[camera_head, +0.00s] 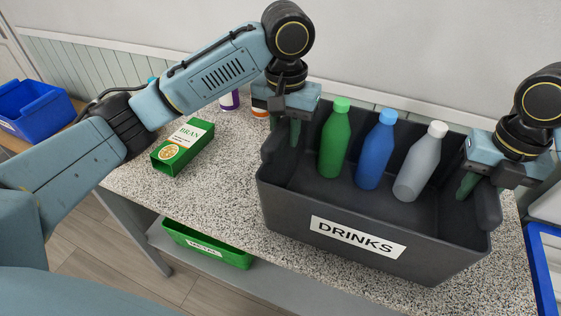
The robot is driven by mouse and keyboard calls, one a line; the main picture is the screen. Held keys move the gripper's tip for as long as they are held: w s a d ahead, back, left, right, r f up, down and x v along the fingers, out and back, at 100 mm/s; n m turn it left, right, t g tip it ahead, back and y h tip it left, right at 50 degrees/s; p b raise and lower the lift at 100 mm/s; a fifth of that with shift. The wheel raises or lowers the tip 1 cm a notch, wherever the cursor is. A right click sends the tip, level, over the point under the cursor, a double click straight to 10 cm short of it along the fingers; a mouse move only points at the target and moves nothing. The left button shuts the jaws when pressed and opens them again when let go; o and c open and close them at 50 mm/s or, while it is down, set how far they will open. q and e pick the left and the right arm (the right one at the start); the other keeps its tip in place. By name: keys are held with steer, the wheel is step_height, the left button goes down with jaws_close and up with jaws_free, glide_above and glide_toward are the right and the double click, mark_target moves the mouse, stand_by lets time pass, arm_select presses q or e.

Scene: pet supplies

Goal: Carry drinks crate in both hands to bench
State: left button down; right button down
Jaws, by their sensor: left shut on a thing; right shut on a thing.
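The dark grey drinks crate (290,206) with a white DRINKS label is over the speckled bench (231,186). I cannot tell whether its base touches the bench top. A green bottle (335,143), a blue bottle (376,154) and a clear grey bottle (420,166) with a white cap stand inside it. My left gripper (294,132) is shut on the crate's left end wall. My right gripper (468,185) is shut on the crate's right end wall. The fingertips are partly hidden by the crate walls.
A green BRAN box (184,147) lies on the bench left of the crate. A purple-labelled container (229,100) and an orange-banded one (260,108) are partly hidden behind my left arm. A green bin (207,246) sits on the lower shelf. Blue bins stand at far left (38,108) and right (545,265).

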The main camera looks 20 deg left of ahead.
arm_select(q)
steer(key=shift+f+b, duration=0.45)
arm_select(e)
steer(key=shift+f, duration=0.5)
arm_select(q)
steer(key=c, duration=1.6)
jaws_free()
steer(key=shift+f, duration=0.25)
steer(key=shift+c, duration=0.2)
arm_select(e)
steer(key=c, duration=1.6)
jaws_free()
steer(key=shift+f, duration=0.2)
steer(key=shift+c, duration=0.2)
arm_select(q)
steer(key=o, duration=0.4)
steer(key=shift+r, duration=0.1)
arm_select(e)
steer(key=o, duration=0.4)
steer(key=shift+r, duration=0.1)
arm_select(q)
steer(key=shift+o, duration=0.2)
arm_select(e)
steer(key=shift+o, duration=0.2)
